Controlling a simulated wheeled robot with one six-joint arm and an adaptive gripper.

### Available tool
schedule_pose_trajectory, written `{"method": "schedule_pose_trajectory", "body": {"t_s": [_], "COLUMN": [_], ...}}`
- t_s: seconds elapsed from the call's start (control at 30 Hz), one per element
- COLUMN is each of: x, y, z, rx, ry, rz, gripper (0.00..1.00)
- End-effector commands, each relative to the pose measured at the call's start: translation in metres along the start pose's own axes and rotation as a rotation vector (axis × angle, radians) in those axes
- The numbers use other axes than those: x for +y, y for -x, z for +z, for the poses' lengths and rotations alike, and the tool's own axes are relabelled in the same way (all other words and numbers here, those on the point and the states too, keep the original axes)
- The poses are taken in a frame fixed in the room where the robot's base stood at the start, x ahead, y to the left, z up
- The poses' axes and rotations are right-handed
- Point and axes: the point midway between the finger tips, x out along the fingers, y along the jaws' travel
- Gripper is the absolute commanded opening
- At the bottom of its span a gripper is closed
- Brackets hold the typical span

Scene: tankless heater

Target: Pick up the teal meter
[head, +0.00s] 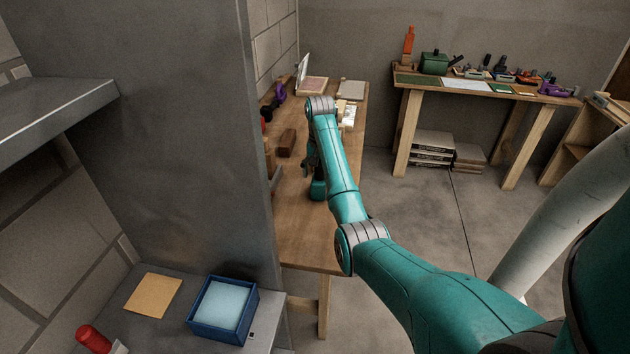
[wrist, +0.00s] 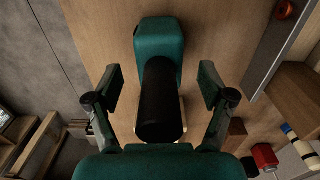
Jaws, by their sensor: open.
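The teal meter (wrist: 160,42) is on the wooden bench, between and just beyond my fingers in the wrist view. A thick black cylindrical part (wrist: 160,98) extends from its teal body toward the camera. My gripper (wrist: 162,80) is open, with one dark finger on each side of the black part and a visible gap on both sides. In the head view the meter (head: 318,189) shows small on the bench, just below my gripper (head: 311,163). My arm partly covers that area, so contact there is hard to judge.
The wooden bench (head: 305,235) runs behind a grey panel (head: 180,120) on its left. A brown block (head: 287,142) and a purple item (head: 280,92) are on the bench's left side. In the wrist view, a red item (wrist: 264,156) and a wooden block (wrist: 236,134) are at lower right.

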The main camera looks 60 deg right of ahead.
Motion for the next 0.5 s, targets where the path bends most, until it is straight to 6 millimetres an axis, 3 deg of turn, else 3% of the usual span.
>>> {"method": "schedule_pose_trajectory", "body": {"t_s": [0.37, 0.5], "x": [0.0047, 0.0046], "y": [-0.0091, -0.0090], "z": [0.0057, 0.0056], "rx": [0.000, 0.000], "ry": [-0.001, -0.001], "rz": [0.000, 0.000], "gripper": [0.81, 0.51]}}
